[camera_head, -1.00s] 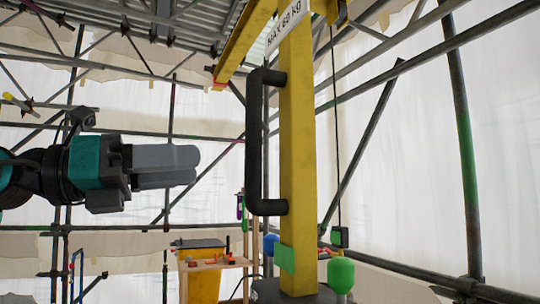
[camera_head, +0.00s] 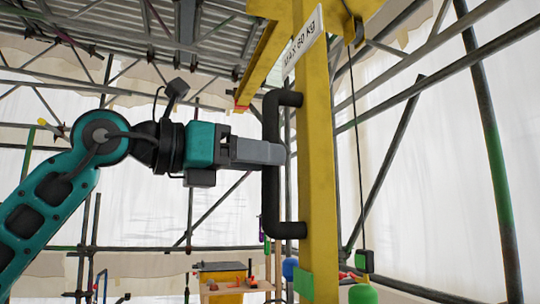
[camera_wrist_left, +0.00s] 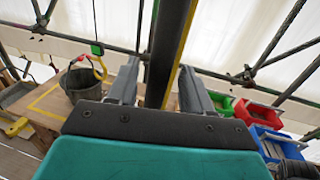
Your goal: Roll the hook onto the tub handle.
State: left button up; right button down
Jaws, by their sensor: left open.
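My left gripper (camera_head: 274,153) is open at the upright black handle bar (camera_head: 270,195) on the yellow crane post (camera_head: 316,170). In the left wrist view the two fingers (camera_wrist_left: 158,68) stand on either side of the bar (camera_wrist_left: 168,45), not closed on it. A black and green block (camera_head: 364,261) hangs on a cable right of the post. My right gripper is out of view.
A MAX 60 kg sign (camera_head: 303,47) sits high on the crane. Scaffold poles (camera_head: 495,165) surround it. A workbench (camera_head: 226,284) with orange tools stands behind. Red (camera_wrist_left: 258,114) and blue (camera_wrist_left: 275,142) bins lie to the right in the left wrist view.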

pick_arm(q)
jog(key=shift+x, duration=1.1)
grip_shut()
